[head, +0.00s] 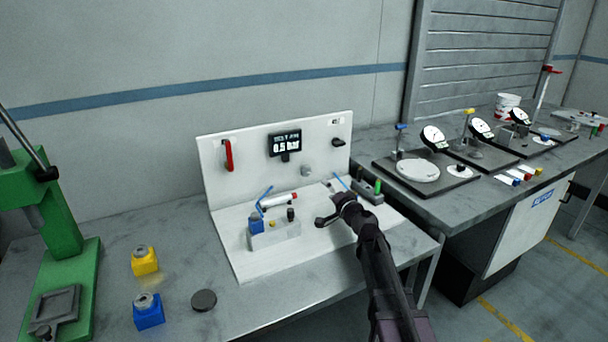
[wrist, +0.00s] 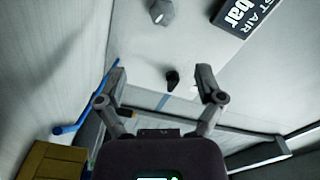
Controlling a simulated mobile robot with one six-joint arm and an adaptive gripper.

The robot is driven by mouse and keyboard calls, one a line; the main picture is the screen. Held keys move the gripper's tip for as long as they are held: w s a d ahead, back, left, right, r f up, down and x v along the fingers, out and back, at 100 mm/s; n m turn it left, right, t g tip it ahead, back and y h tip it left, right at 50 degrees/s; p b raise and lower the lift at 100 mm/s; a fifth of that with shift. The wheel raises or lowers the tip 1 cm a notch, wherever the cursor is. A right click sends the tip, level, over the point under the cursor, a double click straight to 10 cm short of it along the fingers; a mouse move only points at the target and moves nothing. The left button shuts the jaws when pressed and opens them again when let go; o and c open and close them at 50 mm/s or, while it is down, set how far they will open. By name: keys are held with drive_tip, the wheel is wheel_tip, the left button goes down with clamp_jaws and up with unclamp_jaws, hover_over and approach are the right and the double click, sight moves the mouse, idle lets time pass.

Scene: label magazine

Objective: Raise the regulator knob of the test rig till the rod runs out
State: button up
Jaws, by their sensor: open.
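The test rig (head: 218,190) is a white upright panel on a white base plate. Its display (head: 285,143) reads 0.5 bar. A grey knob (head: 306,170), seemingly the regulator knob, sits on the panel below the display; it also shows in the wrist view (wrist: 161,12). A light cylinder (head: 277,201) with a red end lies low before the panel; I cannot make out a rod standing out. My gripper (head: 328,208) is open and empty over the right of the base plate. In the wrist view, a small black part (wrist: 172,78) appears beyond the open fingers, apart from them.
A red handle (head: 228,155) and a black knob (head: 338,142) are on the panel. A grey block (head: 273,236) with a blue part and blue tubing stands on the base. Yellow (head: 145,261) and blue (head: 149,311) blocks and a green press (head: 62,235) are left. Dial gauges stand right.

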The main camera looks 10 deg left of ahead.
sight(307, 172)
drive_tip(key=shift+a, duration=0.25)
drive_tip(key=shift+w+a, duration=0.2)
drive_tip(key=shift+a, duration=0.05)
drive_tip(key=x, duration=1.3)
drive_tip(key=shift+a, duration=0.1)
drive_tip(key=shift+r, duration=0.1)
drive_tip(key=c, duration=1.2)
